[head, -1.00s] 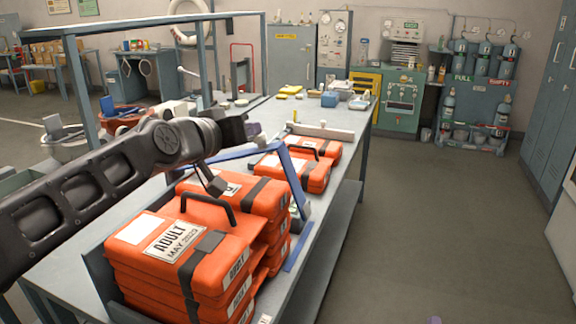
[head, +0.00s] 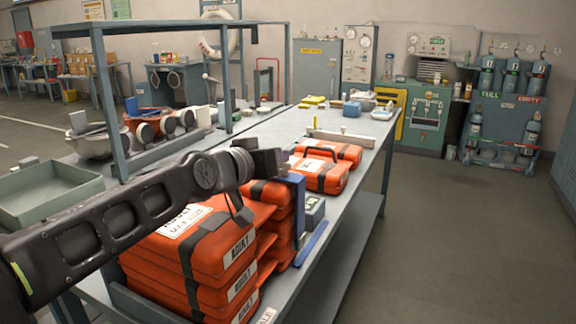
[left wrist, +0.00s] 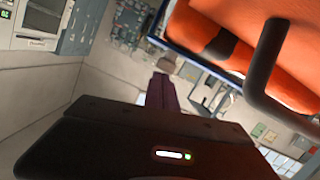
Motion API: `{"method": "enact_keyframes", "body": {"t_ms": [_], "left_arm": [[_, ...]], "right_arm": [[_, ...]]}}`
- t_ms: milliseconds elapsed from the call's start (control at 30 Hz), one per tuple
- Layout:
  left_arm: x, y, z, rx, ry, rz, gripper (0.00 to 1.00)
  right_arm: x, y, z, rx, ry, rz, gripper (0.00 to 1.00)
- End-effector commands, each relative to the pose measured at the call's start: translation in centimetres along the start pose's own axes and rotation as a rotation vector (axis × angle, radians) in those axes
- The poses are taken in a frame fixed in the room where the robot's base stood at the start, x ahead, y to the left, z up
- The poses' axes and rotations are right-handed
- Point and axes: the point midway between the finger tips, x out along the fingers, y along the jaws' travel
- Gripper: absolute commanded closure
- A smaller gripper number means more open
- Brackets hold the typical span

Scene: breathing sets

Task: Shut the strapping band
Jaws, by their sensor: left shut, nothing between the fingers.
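The blue strapping band (head: 297,200) stands upright at the right end of the stacked orange cases (head: 205,250), just beyond my gripper; its upper part is partly hidden behind the gripper. In the left wrist view a blue edge, which may be the band (left wrist: 190,62), runs along an orange case (left wrist: 250,40) with a dark handle. My left gripper (head: 284,162) is shut and empty, above the rear of the stack and close to the band's top. I cannot tell whether it touches the band. Its dark fingers show in the left wrist view (left wrist: 161,92). My right gripper is not in view.
More orange cases (head: 322,172) lie further along the grey bench (head: 350,150). A grey block (head: 312,212) and a flat blue strip (head: 306,244) lie by the stack. A shelf frame (head: 200,27) with masks and a green tray (head: 45,195) stands left. The floor on the right is clear.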

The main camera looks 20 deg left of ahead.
Motion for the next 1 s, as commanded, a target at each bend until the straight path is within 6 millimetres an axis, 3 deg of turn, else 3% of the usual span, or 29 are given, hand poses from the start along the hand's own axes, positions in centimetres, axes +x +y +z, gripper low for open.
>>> {"method": "enact_keyframes", "body": {"t_ms": [33, 267, 367, 567, 633, 800, 1000], "left_arm": [[0.3, 0.0, 1.2, -0.003, -0.027, 0.002, 1.00], [0.2, 0.0, 0.6, -0.004, -0.027, 0.002, 1.00], [0.1, 0.2, -0.6, -0.003, -0.023, 0.002, 1.00], [-0.7, 0.7, -4.8, 0.000, -0.006, 0.002, 1.00], [-2.5, 0.5, -3.7, 0.000, -0.002, 0.001, 1.00], [-6.5, 0.8, -3.9, 0.001, 0.002, 0.002, 1.00], [-9.6, 0.9, -4.0, 0.000, 0.000, 0.001, 1.00]], "right_arm": [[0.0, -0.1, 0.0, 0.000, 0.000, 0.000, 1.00], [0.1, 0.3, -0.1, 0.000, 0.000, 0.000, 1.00], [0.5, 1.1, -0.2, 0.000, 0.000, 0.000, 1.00], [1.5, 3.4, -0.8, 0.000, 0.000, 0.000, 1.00], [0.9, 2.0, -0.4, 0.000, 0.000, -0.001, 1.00], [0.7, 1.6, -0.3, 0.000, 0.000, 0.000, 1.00], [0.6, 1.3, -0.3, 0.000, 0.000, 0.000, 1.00]]}}
